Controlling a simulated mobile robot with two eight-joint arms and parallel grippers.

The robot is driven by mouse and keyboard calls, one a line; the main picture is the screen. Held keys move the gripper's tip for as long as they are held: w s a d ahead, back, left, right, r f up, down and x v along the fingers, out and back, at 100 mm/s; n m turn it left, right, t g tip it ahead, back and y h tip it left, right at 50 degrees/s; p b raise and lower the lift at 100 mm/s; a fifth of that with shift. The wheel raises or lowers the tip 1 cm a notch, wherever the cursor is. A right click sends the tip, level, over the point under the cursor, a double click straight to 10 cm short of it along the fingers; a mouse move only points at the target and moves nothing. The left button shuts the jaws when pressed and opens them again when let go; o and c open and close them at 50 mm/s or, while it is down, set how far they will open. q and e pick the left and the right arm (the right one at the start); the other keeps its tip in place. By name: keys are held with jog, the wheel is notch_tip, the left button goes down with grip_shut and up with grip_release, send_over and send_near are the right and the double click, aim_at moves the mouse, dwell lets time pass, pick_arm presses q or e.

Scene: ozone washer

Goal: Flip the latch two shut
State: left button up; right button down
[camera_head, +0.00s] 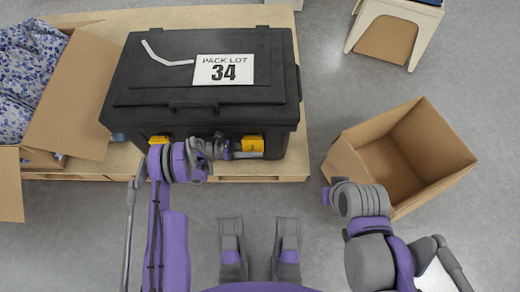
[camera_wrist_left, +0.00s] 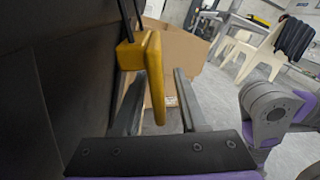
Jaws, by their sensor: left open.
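A black case (camera_head: 140,90) with its lid down has two yellow latches on its front face. The left latch (camera_head: 158,139) is partly behind my left arm. The right latch (camera_head: 252,143) is beside the tip of my left gripper (camera_head: 238,154), which points right along the case front. In the left wrist view a yellow latch (camera_wrist_left: 152,70) stands out at an angle from the dark case wall. My left gripper (camera_wrist_left: 158,100) is open, and the latch shows between its fingers; I cannot tell whether they touch it. My right gripper cannot be made out.
The case stands on a wooden pallet (camera_head: 285,165). An open, empty cardboard box (camera_head: 430,150) lies to the right, near my right arm. Another open box (camera_head: 75,95) with patterned cloth (camera_head: 25,80) is at the left. Grey floor is clear between case and right box.

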pick_arm(q)
jog(key=shift+d, duration=1.05)
jog(key=shift+c, duration=0.3)
grip_shut()
